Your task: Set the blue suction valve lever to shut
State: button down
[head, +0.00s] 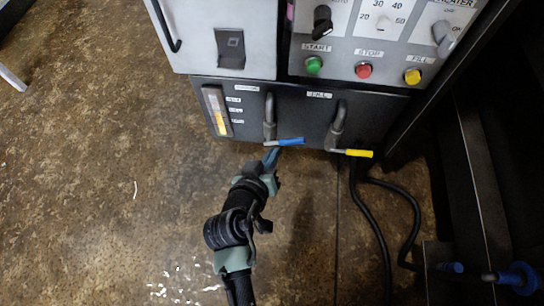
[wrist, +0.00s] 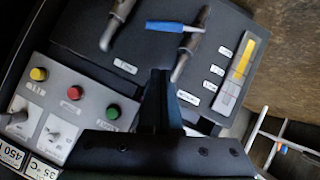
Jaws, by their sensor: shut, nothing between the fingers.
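The blue suction valve lever (head: 287,142) sticks out to the right from the foot of its grey valve pipe (head: 269,112), on the dark lower panel of the machine. Its handle lies crosswise to the pipe. In the wrist view the blue lever (wrist: 165,27) shows beyond the fingertips, with a gap in the picture. My gripper (head: 271,156) is shut and empty, just below and left of the blue handle in the head view. The wrist view shows my gripper (wrist: 160,73) with its dark fingers together. I cannot tell whether it touches the lever in depth.
The yellow fill valve lever (head: 358,153) sits to the right on the same panel. Green (head: 314,65), red (head: 364,70) and yellow (head: 413,76) buttons are above. A level gauge (head: 216,110) is at left. Black hoses (head: 383,225) run down at right. The brown floor (head: 110,170) is mostly clear.

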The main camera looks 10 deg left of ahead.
jog(key=b, duration=0.5)
send_over(283, 140)
jog(key=s, duration=0.4)
notch_tip(283, 140, down, 5)
jog(key=shift+w+d+f+b, duration=0.2)
jog(key=shift+d+f+b, duration=0.15)
jog(key=shift+f, duration=0.25)
jog(key=shift+w+d+f+b, duration=0.25)
jog(key=shift+f+b, duration=0.15)
jog(key=shift+f, duration=0.2)
jog(key=shift+w+d+f+b, duration=0.2)
jog(key=shift+d+f+b, duration=0.15)
jog(key=shift+f, duration=0.25)
jog(key=d+f+p, duration=0.1)
jog(key=d+f+m+y+p, duration=0.1)
jog(key=shift+f, duration=0.4)
